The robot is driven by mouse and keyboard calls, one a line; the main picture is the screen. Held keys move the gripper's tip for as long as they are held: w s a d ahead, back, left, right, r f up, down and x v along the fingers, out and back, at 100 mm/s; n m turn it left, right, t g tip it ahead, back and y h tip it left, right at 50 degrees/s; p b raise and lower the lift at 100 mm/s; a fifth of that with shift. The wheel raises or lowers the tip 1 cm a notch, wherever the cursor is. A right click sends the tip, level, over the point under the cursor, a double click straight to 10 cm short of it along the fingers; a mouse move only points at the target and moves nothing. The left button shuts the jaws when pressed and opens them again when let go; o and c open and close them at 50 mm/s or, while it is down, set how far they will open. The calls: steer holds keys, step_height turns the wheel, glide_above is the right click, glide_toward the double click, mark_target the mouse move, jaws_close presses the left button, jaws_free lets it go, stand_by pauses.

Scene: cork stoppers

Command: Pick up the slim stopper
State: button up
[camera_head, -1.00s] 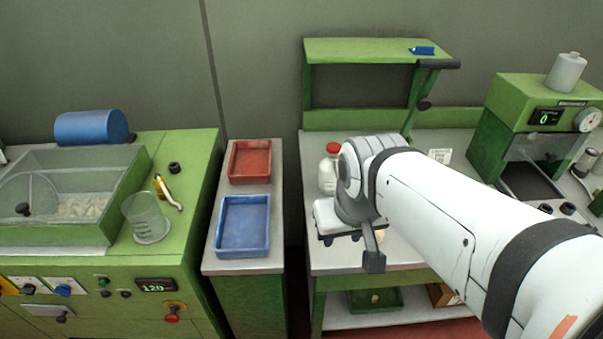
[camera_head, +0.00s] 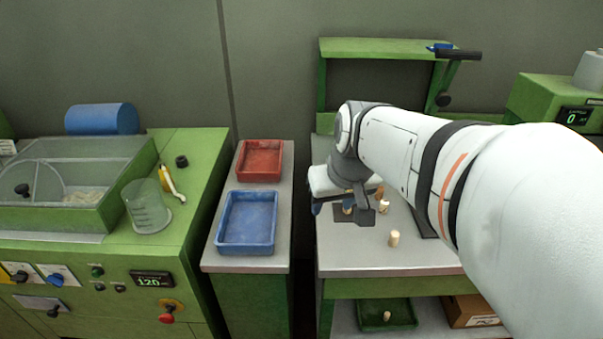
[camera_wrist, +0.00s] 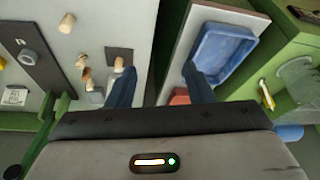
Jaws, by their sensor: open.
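Several cork stoppers are on the grey bench top. In the head view, a pale stopper (camera_head: 394,238) stands near the front; another pale stopper (camera_head: 384,207) is behind it, beside a browner one (camera_head: 379,192). In the wrist view, a stopper sits on a dark square pad (camera_wrist: 113,53), close to one finger, and a tan one (camera_wrist: 81,60) lies among others to its left. I cannot tell surely which is the slim one. My gripper (camera_head: 332,208) is above the bench's left edge, its blue fingers apart with no stopper between them, as the wrist view shows (camera_wrist: 160,86).
A blue tray (camera_head: 219,246) and a red tray (camera_head: 240,177) stand on the narrow counter to the left, across a gap. A green shelf (camera_head: 375,47) rises behind the bench. A green tray (camera_head: 366,322) holding a stopper is on the lower shelf.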

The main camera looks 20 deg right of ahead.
steer(key=w+d+f+b, duration=0.4)
steer(key=w+f+b, duration=0.1)
steer(key=w, duration=0.1)
steer(key=w+d+f+t+b, duration=0.1)
steer(key=w+d+f+b, duration=0.3)
steer(key=w+f+b, duration=0.1)
steer(key=w+d+f+t+b, duration=0.1)
steer(key=w+d+f+b, duration=0.3)
steer(key=w+f+b, duration=0.1)
steer(key=shift+w+d+f+m+h, duration=0.15)
steer(key=shift+w+f, duration=0.3)
steer(key=shift+f, duration=0.15)
steer(key=shift+w+d+f+m+h, duration=0.1)
steer(key=shift+w+f+m+h, duration=0.05)
steer(key=shift+w+f, duration=0.35)
steer(key=shift+s, duration=0.1)
steer(key=shift+c, duration=0.4)
jaws_close()
